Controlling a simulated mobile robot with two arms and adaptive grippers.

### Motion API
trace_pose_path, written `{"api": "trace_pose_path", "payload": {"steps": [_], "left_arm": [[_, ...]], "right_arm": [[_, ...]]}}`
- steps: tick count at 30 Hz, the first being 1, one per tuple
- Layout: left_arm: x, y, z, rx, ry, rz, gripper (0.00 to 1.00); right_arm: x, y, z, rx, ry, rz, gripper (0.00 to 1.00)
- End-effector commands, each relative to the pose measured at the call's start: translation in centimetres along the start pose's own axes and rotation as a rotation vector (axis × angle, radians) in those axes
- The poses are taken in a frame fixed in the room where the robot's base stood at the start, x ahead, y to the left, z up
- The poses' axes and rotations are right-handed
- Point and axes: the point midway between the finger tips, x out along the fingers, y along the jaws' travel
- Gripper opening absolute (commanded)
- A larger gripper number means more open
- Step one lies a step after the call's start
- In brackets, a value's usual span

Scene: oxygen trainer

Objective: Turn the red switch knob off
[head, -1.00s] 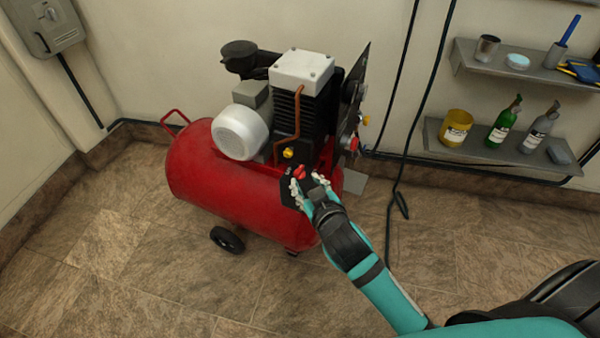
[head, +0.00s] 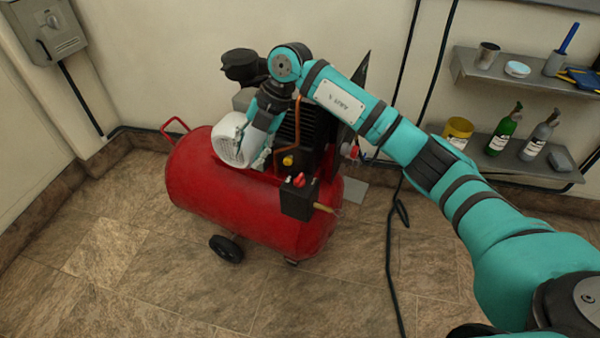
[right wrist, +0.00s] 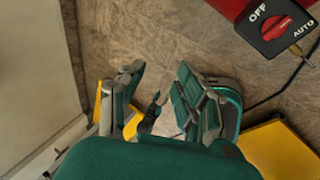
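The red switch knob (head: 299,181) sits on top of a black switch box (head: 297,203) at the front right of the red compressor tank (head: 235,212). In the right wrist view the knob (right wrist: 275,27) shows at the upper right, between the words OFF and AUTO; I cannot tell surely which its pointer faces. My right gripper (head: 263,158) hangs beside the white motor cover, left of the knob and apart from it, partly hidden by its wrist. In the right wrist view my right gripper (right wrist: 160,95) has its fingers apart with nothing held. My left gripper is not in view.
My right arm crosses above the compressor. The white motor cover (head: 228,140) and a yellow knob (head: 288,160) are close to the gripper. A shelf (head: 520,165) with bottles is on the right wall. A black cable (head: 389,255) hangs to the floor. The front floor is clear.

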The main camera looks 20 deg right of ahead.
Motion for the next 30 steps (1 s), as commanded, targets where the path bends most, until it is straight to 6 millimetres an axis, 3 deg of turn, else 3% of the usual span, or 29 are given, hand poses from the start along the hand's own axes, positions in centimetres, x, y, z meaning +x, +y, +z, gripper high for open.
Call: {"api": "trace_pose_path", "payload": {"steps": [1, 3, 6, 10, 17, 30], "left_arm": [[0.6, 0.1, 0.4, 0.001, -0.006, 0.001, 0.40], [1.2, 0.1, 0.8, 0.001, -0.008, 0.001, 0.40], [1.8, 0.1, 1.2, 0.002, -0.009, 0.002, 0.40], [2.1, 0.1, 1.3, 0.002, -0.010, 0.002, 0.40], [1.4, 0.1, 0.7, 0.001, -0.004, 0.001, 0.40], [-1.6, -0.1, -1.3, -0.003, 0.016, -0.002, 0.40]], "right_arm": [[-2.1, -1.7, 2.1, 0.052, -0.068, -0.107, 0.35], [-4.5, -4.0, 4.1, 0.126, -0.140, -0.232, 0.35], [-7.2, -6.1, 5.6, 0.207, -0.210, -0.345, 0.35], [-8.4, -7.3, 6.3, 0.254, -0.244, -0.405, 0.35], [-5.7, -8.8, 6.7, 0.255, -0.241, -0.410, 0.35], [3.0, -12.6, 8.4, 0.253, -0.239, -0.407, 0.35]]}}
